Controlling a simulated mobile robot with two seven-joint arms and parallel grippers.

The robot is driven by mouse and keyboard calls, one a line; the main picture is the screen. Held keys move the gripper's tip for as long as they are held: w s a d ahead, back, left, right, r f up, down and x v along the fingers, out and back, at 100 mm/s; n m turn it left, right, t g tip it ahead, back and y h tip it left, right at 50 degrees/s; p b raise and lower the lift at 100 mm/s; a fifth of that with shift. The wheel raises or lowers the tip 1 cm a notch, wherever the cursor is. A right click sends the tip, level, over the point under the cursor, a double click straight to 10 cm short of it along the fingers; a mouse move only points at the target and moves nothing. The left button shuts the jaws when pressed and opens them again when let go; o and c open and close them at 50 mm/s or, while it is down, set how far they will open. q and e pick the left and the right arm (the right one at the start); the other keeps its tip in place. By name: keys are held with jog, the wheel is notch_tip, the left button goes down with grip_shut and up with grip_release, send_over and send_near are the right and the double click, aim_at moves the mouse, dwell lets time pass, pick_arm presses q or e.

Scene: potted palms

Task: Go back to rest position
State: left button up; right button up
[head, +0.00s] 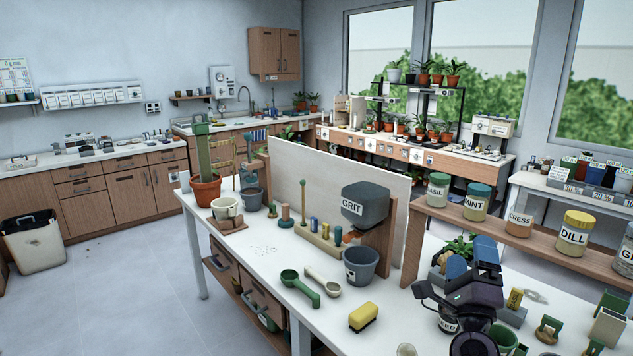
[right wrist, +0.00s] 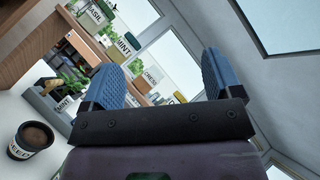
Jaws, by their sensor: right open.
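My right gripper (head: 471,257) is over the right part of the white table in the head view, its blue fingers pointing up and away. In the right wrist view the two blue fingers (right wrist: 160,78) stand wide apart, with nothing between them. The gripper is open and empty. Below it, a dark-filled labelled cup (head: 448,323) is partly hidden by my right arm; a labelled cup of dark material also shows in the right wrist view (right wrist: 33,138). My left gripper is in neither view.
A wooden shelf (head: 500,228) with labelled jars stands behind the gripper. A grey GRIT hopper (head: 365,204) stands over a grey bucket (head: 361,266).

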jog(key=s+a+f+n+g+y, duration=0.3)
jog(key=s+f+n+g+y, duration=0.2)
jog(key=s+f+n, duration=0.4)
jog(key=s+a+f+n+g+y, duration=0.3)
jog(key=s+f+n+g+y, duration=0.15)
jog(key=f+n, duration=0.5)
jog(key=s+d+f+n+g+h, duration=0.25)
jog(key=s+f+g, duration=0.2)
jog(key=s, duration=0.55)
jog(key=s+d+f+n+g+h, duration=0.2)
jog(key=s+d+f+n+g, duration=0.3)
jog(key=s, duration=0.6)
jog(key=w+a+f+m+t, duration=0.1)
jog(key=w+f+t, duration=0.6)
jog(key=f, duration=0.1)
jog(key=shift+w+y, duration=0.35)
jog(key=shift+y, duration=0.05)
